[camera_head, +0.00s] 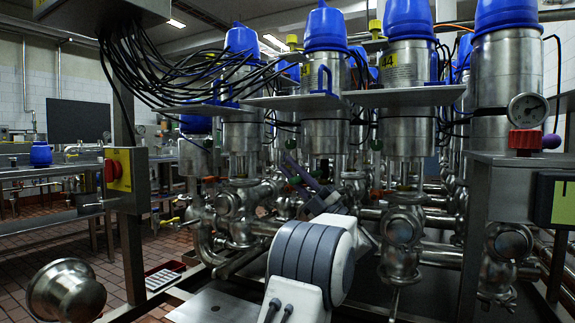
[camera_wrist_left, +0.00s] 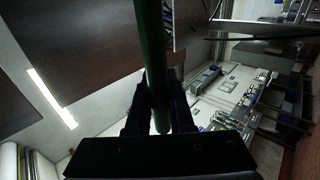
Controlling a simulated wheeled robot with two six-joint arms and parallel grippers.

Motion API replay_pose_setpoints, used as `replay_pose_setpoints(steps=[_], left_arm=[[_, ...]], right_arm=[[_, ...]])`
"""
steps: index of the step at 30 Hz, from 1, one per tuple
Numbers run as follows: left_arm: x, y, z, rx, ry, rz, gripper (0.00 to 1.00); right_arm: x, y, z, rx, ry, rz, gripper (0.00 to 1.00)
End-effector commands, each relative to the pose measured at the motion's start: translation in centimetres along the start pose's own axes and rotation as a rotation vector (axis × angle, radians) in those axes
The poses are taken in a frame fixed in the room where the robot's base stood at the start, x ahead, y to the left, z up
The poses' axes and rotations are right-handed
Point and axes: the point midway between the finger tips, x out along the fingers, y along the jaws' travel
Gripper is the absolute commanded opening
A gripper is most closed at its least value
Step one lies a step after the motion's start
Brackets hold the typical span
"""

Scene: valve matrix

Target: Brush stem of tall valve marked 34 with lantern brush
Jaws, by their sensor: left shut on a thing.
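My left gripper (camera_head: 305,172) is dark and sits in front of the middle valves, at the end of my white and grey arm. In the left wrist view its two dark fingers (camera_wrist_left: 158,108) are shut on a green rod, which I take to be the lantern brush (camera_wrist_left: 153,50). The bristles cannot be made out. Tall steel valves with blue caps stand in rows. The middle one (camera_head: 325,130) is behind and above the gripper; its yellow tag is too small to read. A tag on the valve to its right (camera_head: 408,130) seems to read 44. I cannot identify valve 34.
Steel plates (camera_head: 292,102) jut out around the valves, with black cables (camera_head: 190,65) at upper left. Pipes and round valve bodies (camera_head: 402,228) crowd the space below. A gauge (camera_head: 528,110) stands at right.

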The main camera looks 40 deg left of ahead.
Motion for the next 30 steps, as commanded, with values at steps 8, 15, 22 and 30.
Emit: replay_pose_setpoints(steps=[8, 15, 22, 30], left_arm=[[0.0, 0.1, 2.4, -0.001, -0.001, 0.000, 0.00], [-0.1, 0.2, 4.2, 0.000, 0.000, 0.000, 0.00], [-0.1, 0.2, 6.1, 0.000, -0.001, 0.000, 0.00], [-0.3, 0.1, 7.5, 0.000, 0.000, 0.000, 0.00]], right_arm=[[-1.4, -0.1, -0.1, 0.000, 0.000, 0.000, 0.74], [-2.7, -0.2, -0.1, 0.000, 0.000, 0.000, 0.74], [-4.2, -0.3, -0.2, 0.000, 0.000, 0.000, 0.74], [-5.6, -0.4, -0.3, 0.000, 0.000, 0.000, 0.74]])
